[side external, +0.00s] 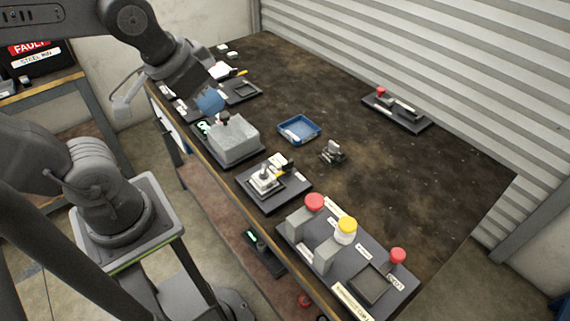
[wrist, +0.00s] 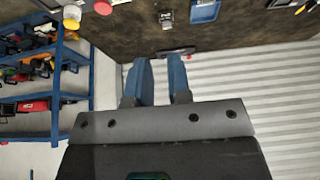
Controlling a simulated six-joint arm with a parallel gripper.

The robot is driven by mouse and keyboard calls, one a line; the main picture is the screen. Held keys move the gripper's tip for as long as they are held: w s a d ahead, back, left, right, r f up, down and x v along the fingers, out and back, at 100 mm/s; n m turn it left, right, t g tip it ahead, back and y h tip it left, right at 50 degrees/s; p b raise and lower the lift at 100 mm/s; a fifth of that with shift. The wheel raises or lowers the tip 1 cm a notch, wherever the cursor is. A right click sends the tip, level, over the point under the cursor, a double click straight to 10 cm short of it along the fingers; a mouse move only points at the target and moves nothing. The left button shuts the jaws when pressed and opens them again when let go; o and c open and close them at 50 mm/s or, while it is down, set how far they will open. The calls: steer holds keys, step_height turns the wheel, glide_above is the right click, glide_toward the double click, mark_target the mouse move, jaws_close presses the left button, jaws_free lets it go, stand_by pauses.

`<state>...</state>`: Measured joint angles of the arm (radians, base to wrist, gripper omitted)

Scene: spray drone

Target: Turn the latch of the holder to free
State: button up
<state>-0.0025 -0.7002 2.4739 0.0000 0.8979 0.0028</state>
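My gripper (side external: 210,101) is above the bench's front-left part, over and behind a grey box (side external: 234,140) with a dark knob, and apart from the fixture. In the wrist view its two blue fingers (wrist: 161,80) stand apart with nothing between them.
A blue tray (side external: 299,130) and a small metal part (side external: 333,152) lie mid-bench. A panel (side external: 343,262) with red and yellow caps stands at the right front. A red-knobbed board (side external: 397,110) lies near the corrugated wall. The bench's back middle is clear.

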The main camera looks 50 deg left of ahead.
steer(key=o, duration=0.3)
steer(key=w+f+g, duration=0.1)
steer(key=w, duration=0.2)
steer(key=w+f+g, duration=0.1)
steer(key=w+f, duration=0.1)
steer(key=w, duration=0.2)
steer(key=w+a+f+g, duration=0.1)
steer(key=w, duration=0.3)
steer(key=shift+f, duration=0.3)
steer(key=shift+o, duration=0.2)
steer(key=g, duration=0.2)
glide_above(288, 162)
step_height(288, 162, down, 11)
step_height(288, 162, down, 13)
steer(key=shift+r, duration=0.1)
jaws_close()
